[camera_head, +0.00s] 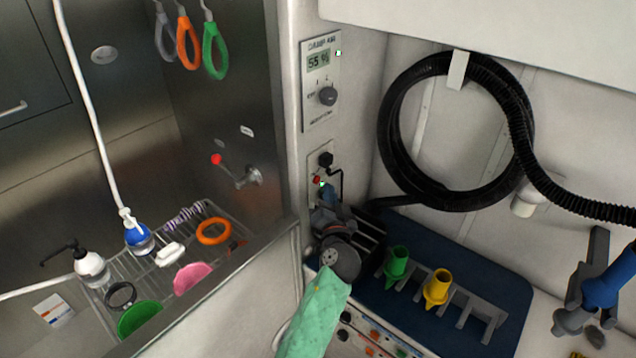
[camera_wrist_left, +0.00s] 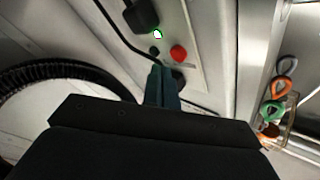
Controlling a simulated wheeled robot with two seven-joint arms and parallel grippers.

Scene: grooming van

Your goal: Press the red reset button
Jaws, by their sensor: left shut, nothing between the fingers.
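The red reset button (camera_head: 317,180) is small, on a narrow wall panel below the display panel in the head view. It shows larger as a round red button (camera_wrist_left: 178,53) in the left wrist view. My left gripper (camera_head: 328,195) is shut and empty, its fingers pointing up at this panel, just below the button. In the left wrist view the gripper's fingertips (camera_wrist_left: 165,70) lie just below and left of the button in the picture; I cannot tell whether they touch the panel. My right gripper is not in view.
A green light (camera_wrist_left: 157,34) and a black plug with a cable (camera_head: 326,160) sit close to the button. A steel tub with a wire rack (camera_head: 165,275) is left. A coiled black hose (camera_head: 385,125) hangs right, above a blue mat (camera_head: 510,285) with green and yellow nozzles.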

